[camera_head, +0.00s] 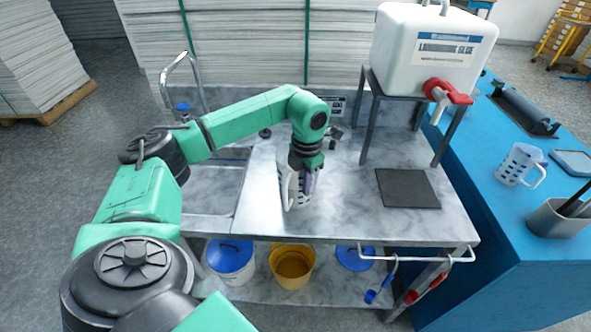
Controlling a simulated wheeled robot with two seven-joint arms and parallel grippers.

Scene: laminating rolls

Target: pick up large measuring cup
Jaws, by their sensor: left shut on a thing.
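A white measuring cup (284,183) with a looped handle is at the middle of the grey marble counter (340,205). My left gripper (303,183) comes down from above and is shut on this cup. The gripper and wrist hide part of the cup. I cannot tell whether its base touches the counter. A second white measuring cup (517,166) with dark markings and a handle stands on the blue table (490,190) at the right. My right gripper is not in view.
A white canister (410,50) with a red tap (446,92) stands on a metal stand right of my arm. A dark mat (407,188) lies below it. A sink (215,185) and faucet (182,70) are at left. Buckets sit on the lower shelf.

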